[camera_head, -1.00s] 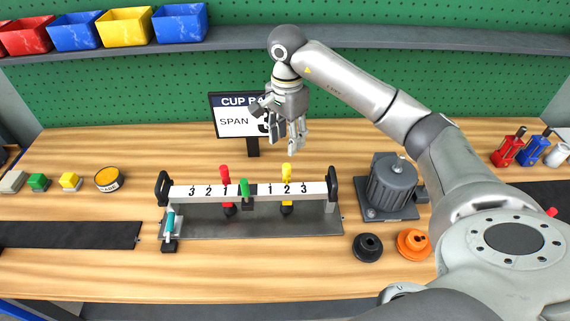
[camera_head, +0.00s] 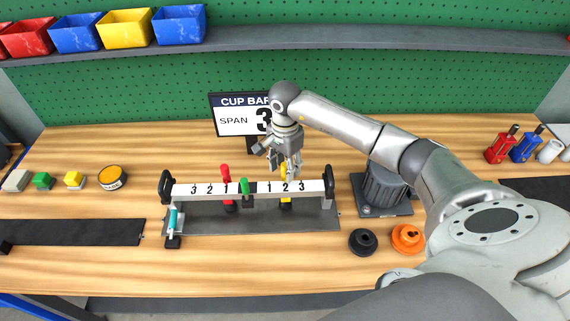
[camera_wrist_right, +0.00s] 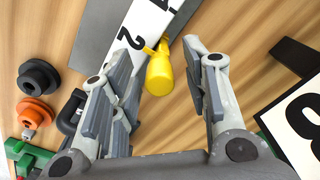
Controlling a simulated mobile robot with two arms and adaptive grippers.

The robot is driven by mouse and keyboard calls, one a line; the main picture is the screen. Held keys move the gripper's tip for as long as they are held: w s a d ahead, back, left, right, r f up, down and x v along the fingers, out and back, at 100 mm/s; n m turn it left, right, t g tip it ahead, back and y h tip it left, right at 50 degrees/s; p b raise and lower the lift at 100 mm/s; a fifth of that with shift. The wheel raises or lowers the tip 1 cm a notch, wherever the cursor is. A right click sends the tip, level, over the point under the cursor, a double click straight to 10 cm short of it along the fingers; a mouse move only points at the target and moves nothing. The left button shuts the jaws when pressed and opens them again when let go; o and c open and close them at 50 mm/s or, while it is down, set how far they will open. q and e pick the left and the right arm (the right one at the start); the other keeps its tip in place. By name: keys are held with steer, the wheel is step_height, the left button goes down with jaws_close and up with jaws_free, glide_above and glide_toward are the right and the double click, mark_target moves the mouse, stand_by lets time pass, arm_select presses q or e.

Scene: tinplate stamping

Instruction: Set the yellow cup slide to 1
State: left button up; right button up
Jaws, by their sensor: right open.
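The cup bar (camera_head: 250,189) is a white rail marked 3 2 1 on the left and 1 2 3 on the right, above a grey plate. The yellow cup slide (camera_head: 285,203) stands at the right-hand 2, its handle partly hidden by my right gripper (camera_head: 288,170). In the right wrist view, the yellow handle (camera_wrist_right: 160,72) lies between the spread fingers of the open gripper (camera_wrist_right: 163,55), with gaps on both sides. The red slide (camera_head: 226,174) stands by the left-hand 1. My left gripper is not in view.
A green handle (camera_head: 245,186) stands at the bar's middle. Black end handles (camera_head: 328,183) flank the rail. A sign (camera_head: 238,118) reading SPAN 3 stands behind. A grey motor-like unit (camera_head: 380,190) and black and orange knobs (camera_head: 407,238) are at right.

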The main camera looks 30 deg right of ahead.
steer(key=shift+c, duration=0.4)
jaws_close()
steer(key=w+a+b, duration=0.1)
steer(key=a, duration=0.1)
steer(key=w+a+b, duration=0.1)
steer(key=a, duration=0.1)
steer(key=shift+w, duration=0.2)
steer(key=shift+o, duration=0.4)
jaws_free()
steer(key=shift+w+a, duration=0.15)
steer(key=shift+a, duration=0.1)
steer(key=shift+d+r, duration=0.1)
steer(key=shift+d, duration=0.05)
